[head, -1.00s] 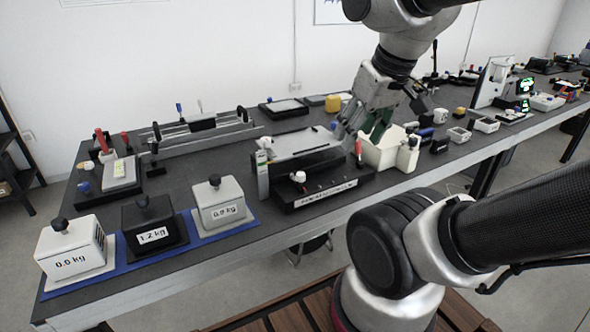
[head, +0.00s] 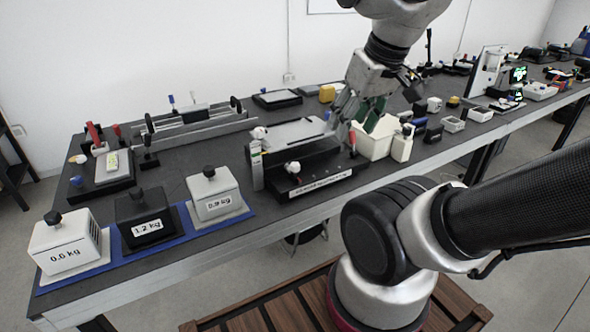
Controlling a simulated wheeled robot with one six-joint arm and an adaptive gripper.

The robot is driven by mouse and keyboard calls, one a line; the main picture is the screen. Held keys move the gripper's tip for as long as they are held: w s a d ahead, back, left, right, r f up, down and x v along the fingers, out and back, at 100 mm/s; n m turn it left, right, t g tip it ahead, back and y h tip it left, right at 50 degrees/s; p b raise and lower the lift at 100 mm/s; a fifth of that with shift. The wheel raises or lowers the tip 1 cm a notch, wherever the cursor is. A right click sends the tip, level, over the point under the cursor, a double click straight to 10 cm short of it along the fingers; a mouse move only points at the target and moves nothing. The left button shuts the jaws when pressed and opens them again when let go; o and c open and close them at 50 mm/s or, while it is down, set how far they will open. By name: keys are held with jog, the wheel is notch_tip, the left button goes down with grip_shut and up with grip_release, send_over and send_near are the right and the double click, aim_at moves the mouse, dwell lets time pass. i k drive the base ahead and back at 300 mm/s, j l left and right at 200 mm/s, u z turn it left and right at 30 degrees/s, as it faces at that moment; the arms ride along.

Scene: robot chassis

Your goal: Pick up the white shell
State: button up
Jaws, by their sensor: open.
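My gripper (head: 357,127) is open, with fingers pointing down. It is over the middle of the table, far to the right of the labelled shells. It partly covers an open white bin (head: 378,146). Nothing shows between its fingers.
The labelled shells stand on a blue mat (head: 180,238). A low device with a metal plate (head: 298,135) stands between them and my gripper. A rail fixture (head: 195,125) is at the back left, and a white bottle (head: 402,146) is beside the bin. Dark tabletop is free behind the mat.

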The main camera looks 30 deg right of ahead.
aim_at(65, 245)
jog(key=i+j, duration=0.15)
jog(key=j, duration=0.25)
jog(key=i+j+u, duration=0.1)
jog(key=j, duration=0.35)
jog(key=i+j, duration=0.15)
jog(key=j, duration=0.25)
